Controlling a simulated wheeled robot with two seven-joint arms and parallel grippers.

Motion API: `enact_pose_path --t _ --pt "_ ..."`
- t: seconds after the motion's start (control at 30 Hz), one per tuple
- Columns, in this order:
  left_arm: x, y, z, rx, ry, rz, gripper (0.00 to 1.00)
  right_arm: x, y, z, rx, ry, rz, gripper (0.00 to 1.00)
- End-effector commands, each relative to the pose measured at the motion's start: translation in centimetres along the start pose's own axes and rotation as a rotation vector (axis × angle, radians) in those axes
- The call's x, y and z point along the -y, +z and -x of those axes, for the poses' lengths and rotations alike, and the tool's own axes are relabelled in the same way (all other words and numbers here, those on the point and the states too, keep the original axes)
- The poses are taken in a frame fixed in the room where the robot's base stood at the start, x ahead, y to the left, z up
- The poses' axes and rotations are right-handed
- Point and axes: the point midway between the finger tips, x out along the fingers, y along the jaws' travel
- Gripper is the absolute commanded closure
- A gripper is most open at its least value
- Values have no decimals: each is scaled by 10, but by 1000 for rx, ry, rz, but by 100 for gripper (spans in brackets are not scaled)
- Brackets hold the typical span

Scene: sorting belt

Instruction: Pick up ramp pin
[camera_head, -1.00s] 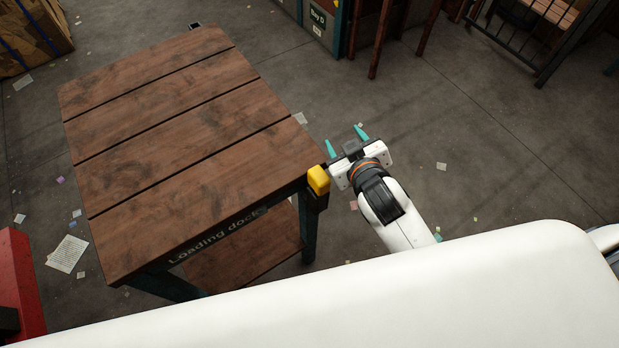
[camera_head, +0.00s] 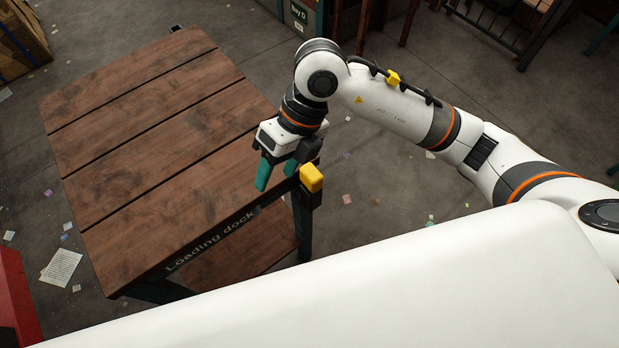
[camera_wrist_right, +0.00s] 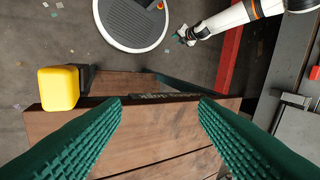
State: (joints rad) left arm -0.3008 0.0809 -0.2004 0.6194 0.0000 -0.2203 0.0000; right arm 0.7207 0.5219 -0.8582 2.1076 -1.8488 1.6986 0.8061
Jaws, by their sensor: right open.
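The ramp pin seems to be the yellow block (camera_head: 312,178) in a dark holder at the near right corner of the wooden table. It also shows at the left of the right wrist view (camera_wrist_right: 58,88). My right gripper (camera_head: 277,174) is open, its teal fingers pointing down just left of the yellow block, by the table's front edge. In the right wrist view nothing is between its fingers (camera_wrist_right: 160,103); the yellow block lies outside them, to the left. My left gripper (camera_wrist_right: 184,38) shows small at the top of the right wrist view; its jaws are unclear.
The table (camera_head: 130,130) has a bare plank top, a "Loading dock" label on its front edge and a lower shelf (camera_head: 240,247). A red object (camera_head: 12,295) stands at the lower left. Paper scraps lie on the floor. Racks and a bay box (camera_head: 300,15) stand at the back.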

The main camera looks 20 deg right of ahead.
Motion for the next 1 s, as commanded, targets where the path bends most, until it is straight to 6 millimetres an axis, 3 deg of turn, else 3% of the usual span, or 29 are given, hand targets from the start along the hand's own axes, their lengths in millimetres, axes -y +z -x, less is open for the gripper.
enact_pose_path --t 0.03,0.1,0.27,0.6,0.8,1.0 --pt "0 0 0 0 0 1 64 -23 -1 9 8 131 -21 45" --pt "0 0 0 0 0 1 64 -48 0 21 18 279 -56 45" --pt "0 0 1 1 1 1 64 -76 3 35 29 441 -107 45" --pt "-1 2 14 1 1 2 64 -99 6 -9 35 452 -113 45" --pt "0 3 18 2 0 1 64 -105 7 -24 32 451 -110 45" --pt "0 5 38 2 0 1 64 -109 8 -48 36 449 -111 45"
